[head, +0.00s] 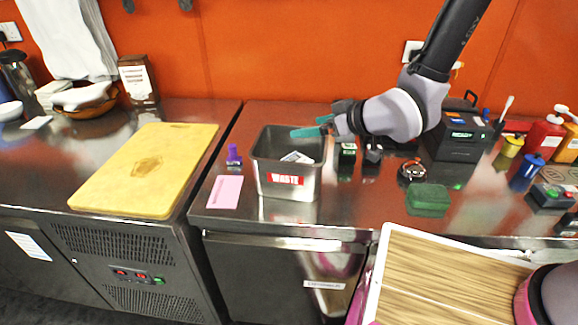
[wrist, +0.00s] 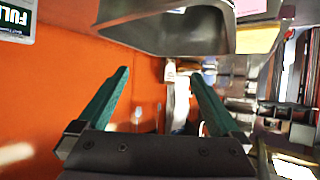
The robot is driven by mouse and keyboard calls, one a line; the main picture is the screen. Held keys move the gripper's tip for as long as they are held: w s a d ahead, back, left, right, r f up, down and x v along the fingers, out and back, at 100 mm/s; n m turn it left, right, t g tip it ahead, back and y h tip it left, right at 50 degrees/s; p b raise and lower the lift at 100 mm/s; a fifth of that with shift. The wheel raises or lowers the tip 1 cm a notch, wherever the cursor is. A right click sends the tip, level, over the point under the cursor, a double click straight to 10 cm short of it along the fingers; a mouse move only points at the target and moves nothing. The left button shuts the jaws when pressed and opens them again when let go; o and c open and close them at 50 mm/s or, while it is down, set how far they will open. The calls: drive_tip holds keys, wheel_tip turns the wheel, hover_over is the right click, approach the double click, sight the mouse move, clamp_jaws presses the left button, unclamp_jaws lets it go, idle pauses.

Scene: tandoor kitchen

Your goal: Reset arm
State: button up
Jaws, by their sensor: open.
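My gripper (head: 312,127) is above the back right rim of the steel waste bin (head: 288,184), with its teal fingers pointing left. In the wrist view my gripper (wrist: 156,92) shows two teal fingers spread apart with nothing between them. The bin stands on the steel counter (head: 340,215) and bears a red WASTE label. A small white item (head: 297,157) lies inside the bin. In the wrist view the steel bin (wrist: 185,35) appears at the top, beyond the fingers.
A yellow cutting board (head: 147,170) lies on the left counter. A pink card (head: 226,191) and purple bottle (head: 234,157) sit left of the bin. The orange wall (head: 300,50) is close behind.

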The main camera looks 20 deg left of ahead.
drive_tip(key=shift+v, duration=1.05)
drive_tip(key=w+d+r+m+t+h, duration=0.1)
drive_tip(key=w+d+r+m+h, duration=0.15)
drive_tip(key=w+d+r, duration=0.4)
drive_tip(key=w+d+r+m+t+h, duration=0.2)
drive_tip(key=d+r+m, duration=0.1)
drive_tip(key=d, duration=0.7)
drive_tip(key=w+d+r+m+t+h, duration=0.1)
drive_tip(key=w+d+r+m+h, duration=0.15)
drive_tip(key=w+d+r, duration=0.4)
drive_tip(key=s+d+r+m+h, duration=0.1)
drive_tip(key=s+d+r+m, duration=0.2)
drive_tip(key=d, duration=0.3)
drive_tip(key=s+d+r+m+h, duration=0.1)
drive_tip(key=s+d+r+m, duration=0.15)
drive_tip(key=d, duration=0.45)
drive_tip(key=s+d+r+m, duration=0.2)
drive_tip(key=s+d, duration=0.1)
drive_tip(key=s, duration=0.2)
drive_tip(key=s+d+r+m+g, duration=0.1)
drive_tip(key=s+d+r+m, duration=0.1)
drive_tip(key=s, duration=0.4)
drive_tip(key=shift+s+d, duration=0.2)
drive_tip(key=shift+d, duration=0.55)
drive_tip(key=shift+m, duration=0.25)
